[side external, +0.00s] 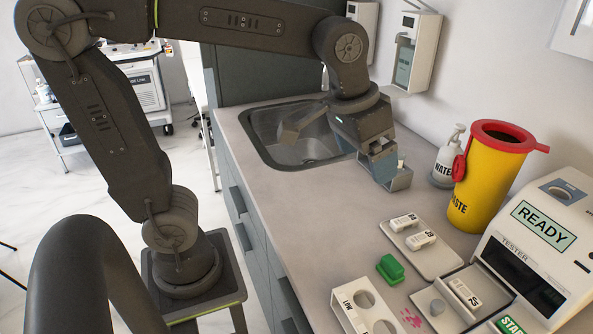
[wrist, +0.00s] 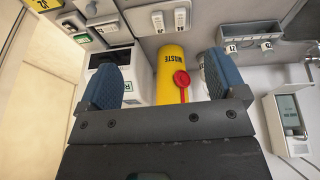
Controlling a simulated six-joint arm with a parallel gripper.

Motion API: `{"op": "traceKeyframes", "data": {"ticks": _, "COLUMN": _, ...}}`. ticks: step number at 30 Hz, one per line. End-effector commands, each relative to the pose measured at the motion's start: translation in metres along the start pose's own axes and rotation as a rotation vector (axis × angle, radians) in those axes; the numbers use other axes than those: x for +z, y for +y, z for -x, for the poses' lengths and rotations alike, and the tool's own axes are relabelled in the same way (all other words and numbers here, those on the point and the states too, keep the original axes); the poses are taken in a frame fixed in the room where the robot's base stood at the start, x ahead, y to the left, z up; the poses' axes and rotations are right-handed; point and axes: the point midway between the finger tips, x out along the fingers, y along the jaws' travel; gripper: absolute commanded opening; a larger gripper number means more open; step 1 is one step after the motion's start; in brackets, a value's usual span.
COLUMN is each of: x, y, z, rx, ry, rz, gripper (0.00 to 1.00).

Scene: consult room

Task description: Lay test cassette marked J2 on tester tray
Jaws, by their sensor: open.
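My gripper (side external: 385,165) is over the far part of the counter. In the wrist view its blue fingers (wrist: 163,82) are wide apart with nothing held between them. A small grey rack (side external: 402,181) stands beside the fingertips, partly hidden by them; it also shows in the wrist view (wrist: 247,54), off to the right of the fingers, with two small labels I cannot read surely as J2. Two white cassettes (side external: 404,222) (side external: 421,240) lie on a pale plate (side external: 441,262). The tester (side external: 530,250) reads READY; a white piece marked like 75 (side external: 465,293) shows at its front.
A yellow WASTE bin (side external: 485,185) with a red rim and a white bottle (side external: 447,160) stand near the wall. A green block (side external: 390,268) and a white holder with round holes (side external: 362,308) are nearer. The sink (side external: 300,135) lies left; the counter before it is clear.

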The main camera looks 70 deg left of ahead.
Motion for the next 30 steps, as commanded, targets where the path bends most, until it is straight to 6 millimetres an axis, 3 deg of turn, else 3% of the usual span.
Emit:
{"op": "traceKeyframes", "data": {"ticks": 1, "x": 0.019, "y": -0.013, "z": 0.005, "rx": -0.005, "ry": 0.036, "rz": 0.005, "gripper": 0.90}}
{"op": "traceKeyframes", "data": {"ticks": 6, "x": 0.071, "y": -0.038, "z": 0.004, "rx": -0.027, "ry": 0.125, "rz": -0.004, "gripper": 0.90}}
{"op": "traceKeyframes", "data": {"ticks": 10, "x": 0.095, "y": -0.048, "z": -0.002, "rx": -0.042, "ry": 0.164, "rz": -0.009, "gripper": 0.90}}
{"op": "traceKeyframes", "data": {"ticks": 15, "x": 0.105, "y": -0.051, "z": -0.006, "rx": -0.050, "ry": 0.181, "rz": -0.013, "gripper": 0.90}}
{"op": "traceKeyframes", "data": {"ticks": 30, "x": 0.105, "y": -0.051, "z": -0.006, "rx": -0.049, "ry": 0.180, "rz": -0.013, "gripper": 0.90}}
